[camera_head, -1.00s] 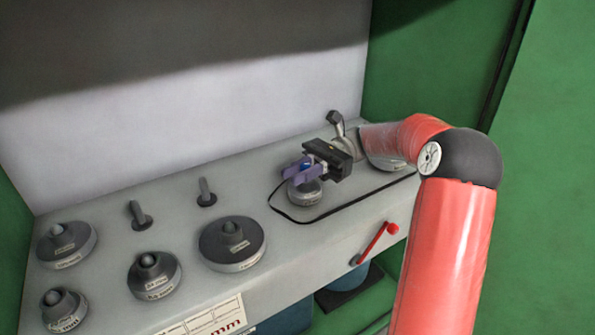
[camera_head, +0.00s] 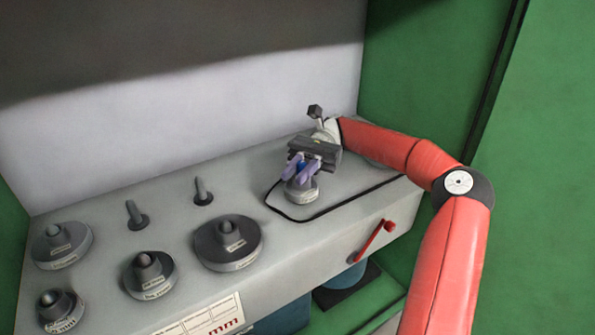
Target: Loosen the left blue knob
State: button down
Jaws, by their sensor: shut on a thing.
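The blue knob (camera_head: 301,167) is small and sits on top of a grey round dial with a white label (camera_head: 301,192), inside a black outlined area on the grey panel. My gripper (camera_head: 299,172) comes from behind with its two purple fingers on either side of the blue knob, shut on it. The fingers and the dark gripper body hide much of the knob. No second blue knob can be made out, and my arm covers the right part of the outlined area.
Several grey dials, one of them a large dark dial (camera_head: 228,243), stand on the left of the panel (camera_head: 180,222). Two short levers stand behind them. A red lever (camera_head: 373,241) is on the front face. A green wall (camera_head: 415,75) bounds the right side.

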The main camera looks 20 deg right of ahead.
jog(key=shift+f, duration=0.1)
jog(key=c, duration=1.3)
grip_release()
notch_tip(320, 180, up, 20)
jog(key=shift+c, duration=0.2)
